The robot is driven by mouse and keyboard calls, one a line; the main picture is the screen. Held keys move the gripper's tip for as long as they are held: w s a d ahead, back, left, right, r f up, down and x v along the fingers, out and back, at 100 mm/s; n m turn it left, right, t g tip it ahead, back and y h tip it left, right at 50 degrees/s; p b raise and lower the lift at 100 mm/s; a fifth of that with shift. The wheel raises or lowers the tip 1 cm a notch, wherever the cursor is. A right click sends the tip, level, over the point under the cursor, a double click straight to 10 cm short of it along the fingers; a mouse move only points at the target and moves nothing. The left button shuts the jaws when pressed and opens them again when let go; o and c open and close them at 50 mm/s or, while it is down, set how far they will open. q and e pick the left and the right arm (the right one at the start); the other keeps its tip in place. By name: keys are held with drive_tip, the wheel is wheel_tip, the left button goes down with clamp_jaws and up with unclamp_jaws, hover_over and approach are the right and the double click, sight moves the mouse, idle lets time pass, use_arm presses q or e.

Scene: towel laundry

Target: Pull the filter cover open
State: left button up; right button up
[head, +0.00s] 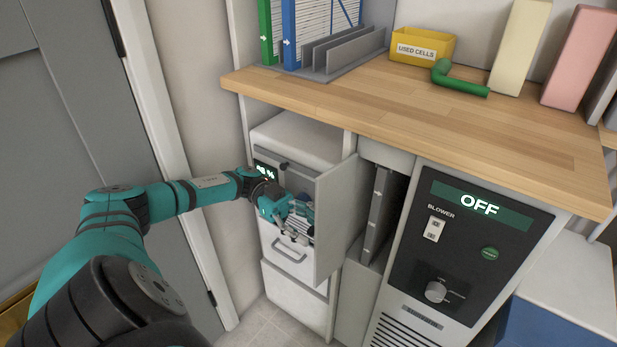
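A pale grey cover panel (338,215) stands swung out from the front of the white cabinet (300,140) under the counter; I take it to be the filter cover. Its flat face is turned toward the left. My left gripper (303,218) is in front of the cabinet, just left of the panel, near the panel's outer edge. I cannot tell whether its fingers touch the panel or are open or shut. The gripper and wrist hide part of the cabinet front. A small lit display (265,171) shows behind the wrist. My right gripper is not in view.
A drawer with a curved handle (289,251) is below the gripper. To the right are a dark slot (385,215) and a blower panel (460,245) reading OFF. The wooden counter (440,120) overhangs above. A door frame (180,170) stands left.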

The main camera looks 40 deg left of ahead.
use_arm(q)
wheel_tip(320, 180, up, 10)
idle(0.7)
